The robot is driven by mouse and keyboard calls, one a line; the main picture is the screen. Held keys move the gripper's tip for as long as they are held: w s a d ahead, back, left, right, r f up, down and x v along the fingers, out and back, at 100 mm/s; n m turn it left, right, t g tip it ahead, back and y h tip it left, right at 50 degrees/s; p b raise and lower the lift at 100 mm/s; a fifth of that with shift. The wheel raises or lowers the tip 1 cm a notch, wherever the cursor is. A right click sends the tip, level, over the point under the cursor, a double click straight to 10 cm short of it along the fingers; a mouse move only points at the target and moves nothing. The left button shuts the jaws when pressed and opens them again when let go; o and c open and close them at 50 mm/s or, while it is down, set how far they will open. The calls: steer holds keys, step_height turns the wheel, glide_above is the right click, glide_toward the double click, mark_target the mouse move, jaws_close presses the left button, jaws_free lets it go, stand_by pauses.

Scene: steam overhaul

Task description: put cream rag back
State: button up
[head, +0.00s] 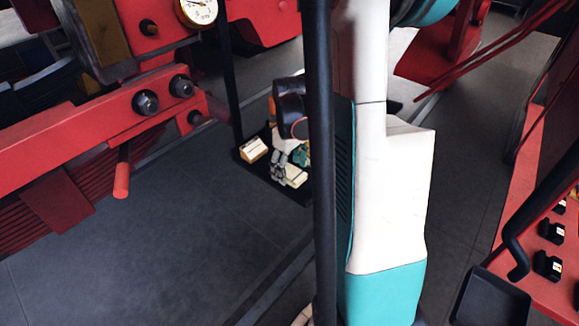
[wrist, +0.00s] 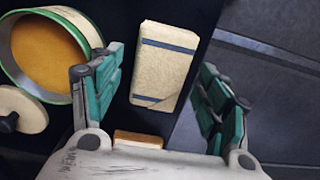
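The cream rag (wrist: 163,68) looks like a folded pale block with two dark stripes. In the wrist view it lies on a black surface, beyond and between the fingers of my gripper (wrist: 161,64). My gripper is open, with teal pads apart on either side and a visible gap to the rag. In the head view my gripper (head: 290,158) is low over a black tray (head: 241,157) on the floor. A cream piece (head: 296,176) just below the fingers there seems to be the rag. My arm hides part of the tray.
An open tin (wrist: 50,48) of orange stuff and a knobbed lid (wrist: 22,112) sit left of the rag. A brown-topped block (wrist: 138,138) is partly hidden by my gripper. Red machinery (head: 90,140) stands left. A red bench (head: 530,230) is right. Floor left of the tray is clear.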

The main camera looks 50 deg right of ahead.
mark_target(290, 170)
steer(key=shift+r, duration=0.1)
step_height(290, 170, up, 12)
steer(key=p, duration=0.4)
steer(key=shift+d, duration=0.1)
stand_by(0.4)
